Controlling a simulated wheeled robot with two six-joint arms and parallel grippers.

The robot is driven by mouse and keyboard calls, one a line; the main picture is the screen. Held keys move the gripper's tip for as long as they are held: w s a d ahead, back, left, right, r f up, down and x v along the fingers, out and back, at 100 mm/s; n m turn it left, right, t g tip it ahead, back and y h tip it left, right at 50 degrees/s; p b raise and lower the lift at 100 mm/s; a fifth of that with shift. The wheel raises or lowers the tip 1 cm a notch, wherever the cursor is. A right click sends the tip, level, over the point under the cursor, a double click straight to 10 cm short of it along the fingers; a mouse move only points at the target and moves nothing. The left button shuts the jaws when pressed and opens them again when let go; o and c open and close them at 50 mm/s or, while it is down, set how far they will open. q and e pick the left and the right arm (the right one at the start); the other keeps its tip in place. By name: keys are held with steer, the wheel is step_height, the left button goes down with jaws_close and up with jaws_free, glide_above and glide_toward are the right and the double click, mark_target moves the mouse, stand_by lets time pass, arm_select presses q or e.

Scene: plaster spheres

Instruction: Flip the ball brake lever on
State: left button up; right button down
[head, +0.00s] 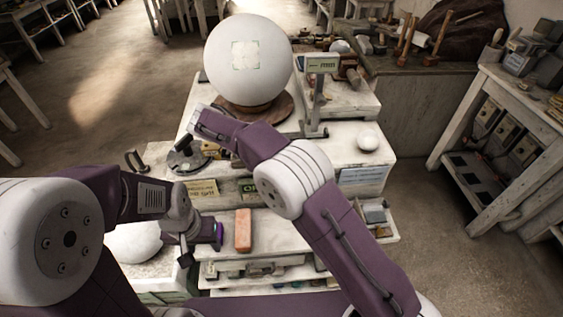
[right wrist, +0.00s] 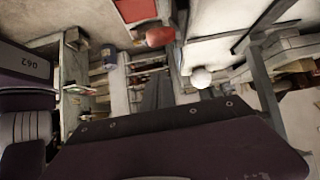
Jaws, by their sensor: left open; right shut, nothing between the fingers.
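A large white ball (head: 248,60) with a square patch sits on a brown round base (head: 252,112) on the pale stepped bench. A dark handle (head: 137,160) stands at the bench's left side, and a grey metal disc (head: 186,160) lies right of it. I cannot tell which, if either, is the brake lever. My left gripper (head: 187,256) is open, low in front of the bench, left of an orange block. My right arm crosses the bench front and its wrist end is near the disc; its fingers do not show.
The orange block (head: 243,230) lies on the lower step. A small white ball (head: 368,137) and a post-like gauge (head: 320,64) stand at the right. An open drawer (head: 378,219) juts out at the right. A tool table (head: 505,85) stands further right.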

steer(key=shift+w+a+r+p, duration=0.15)
steer(key=shift+a+r+p, duration=0.25)
steer(key=shift+a, duration=0.6)
steer(key=shift+w+a+r+p, duration=0.1)
steer(key=shift+a+r+p, duration=0.1)
steer(key=shift+a+r, duration=0.55)
